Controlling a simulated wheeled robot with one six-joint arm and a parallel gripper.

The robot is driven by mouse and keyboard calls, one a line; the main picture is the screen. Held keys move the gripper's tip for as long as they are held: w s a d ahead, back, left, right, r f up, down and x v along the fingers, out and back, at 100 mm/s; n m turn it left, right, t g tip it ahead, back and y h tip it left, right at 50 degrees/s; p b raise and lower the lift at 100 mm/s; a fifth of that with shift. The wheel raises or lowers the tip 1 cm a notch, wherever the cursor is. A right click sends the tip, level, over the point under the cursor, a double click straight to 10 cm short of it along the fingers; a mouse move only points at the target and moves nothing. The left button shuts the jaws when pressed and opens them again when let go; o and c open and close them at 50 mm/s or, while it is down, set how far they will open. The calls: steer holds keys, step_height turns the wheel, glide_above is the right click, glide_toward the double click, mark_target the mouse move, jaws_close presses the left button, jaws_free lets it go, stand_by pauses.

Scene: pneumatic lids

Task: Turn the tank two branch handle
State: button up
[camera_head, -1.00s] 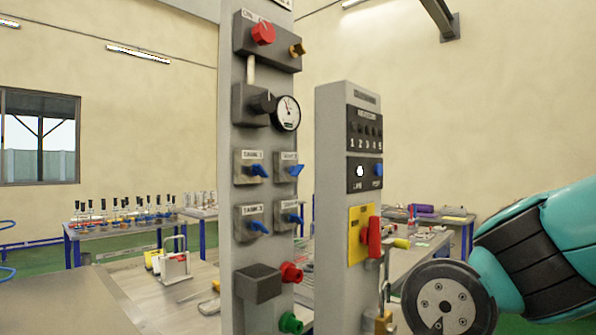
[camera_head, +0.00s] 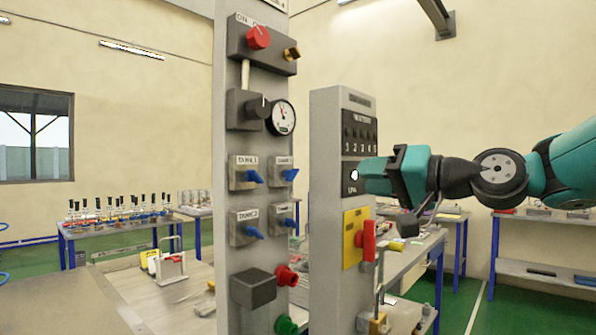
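Two rows of blue branch handles sit on square grey plates on the tall grey column. The upper left (camera_head: 254,177), upper right (camera_head: 290,174), lower left (camera_head: 253,233) and lower right handles (camera_head: 289,222) all stick out. Each plate has a small TANK label; the lower left label (camera_head: 246,215) seems to read TANK 2, but the number is not certain. My gripper (camera_head: 366,178), at the left end of my teal arm, overlaps the right edge of the shorter column, right of the handles and apart from them. Its fingers cannot be made out.
The tall column also carries a red knob (camera_head: 258,37), a gauge (camera_head: 281,118), a dark box (camera_head: 253,288) and red (camera_head: 287,276) and green fittings (camera_head: 286,325). The shorter column (camera_head: 326,200) bears a red switch (camera_head: 368,240) on a yellow plate. Benches stand behind.

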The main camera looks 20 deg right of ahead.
mark_target(297, 173)
steer(key=p+x, duration=0.2)
steer(key=x, duration=0.3)
steer(key=p+x, duration=0.2)
steer(key=x, duration=0.3)
steer(key=r+p+x, duration=0.1)
steer(key=p+x, duration=0.1)
steer(key=x, duration=0.4)
steer(key=shift+w+a+f, duration=0.2)
steer(key=shift+w+a, duration=0.05)
steer(key=shift+w, duration=0.3)
jaws_close()
